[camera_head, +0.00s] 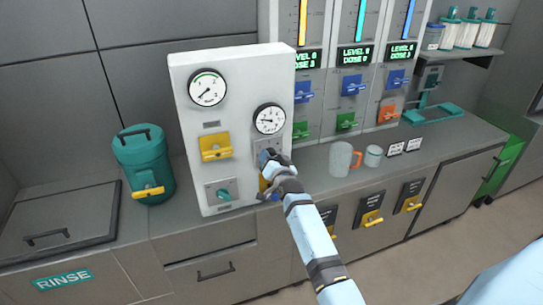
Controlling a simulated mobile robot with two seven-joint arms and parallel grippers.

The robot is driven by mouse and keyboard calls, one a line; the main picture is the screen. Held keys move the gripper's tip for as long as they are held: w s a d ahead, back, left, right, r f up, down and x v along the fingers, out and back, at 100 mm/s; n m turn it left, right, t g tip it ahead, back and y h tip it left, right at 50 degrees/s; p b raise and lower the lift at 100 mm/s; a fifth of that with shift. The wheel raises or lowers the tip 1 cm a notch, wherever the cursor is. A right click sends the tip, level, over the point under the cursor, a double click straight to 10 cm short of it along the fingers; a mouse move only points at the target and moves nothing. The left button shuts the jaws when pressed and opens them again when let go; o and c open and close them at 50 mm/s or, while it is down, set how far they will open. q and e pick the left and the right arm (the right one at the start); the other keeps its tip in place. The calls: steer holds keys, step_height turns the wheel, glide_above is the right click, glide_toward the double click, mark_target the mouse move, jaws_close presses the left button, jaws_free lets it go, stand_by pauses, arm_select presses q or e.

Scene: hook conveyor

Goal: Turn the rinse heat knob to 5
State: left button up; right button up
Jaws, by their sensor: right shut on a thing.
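A white control panel (183,120) stands on the counter, with two round gauges, the left one (207,88) and the right one (269,118). A yellow handle (215,147) is below the left gauge. A teal knob (223,194) on a grey plate is at the panel's lower left. I cannot read any label or number by it. My right gripper (266,160) is at the panel's right side, below the right gauge. It is shut on a control there that the gripper mostly hides; a bit of yellow shows beside it. My left gripper is not in view.
A teal canister (144,160) with a yellow tap stands left of the panel. Dispensers with coloured level tubes and levers (352,85) are behind on the right. A clear mug (341,159) and a cup (373,156) stand on the counter. A RINSE sign (62,279) is at lower left.

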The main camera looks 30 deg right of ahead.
steer(key=shift+m+p, duration=0.3)
steer(key=shift+m, duration=1.3)
steer(key=o, duration=0.9)
steer(key=p+v, duration=0.6)
steer(key=v, duration=0.7)
steer(key=shift+s+p, duration=0.4)
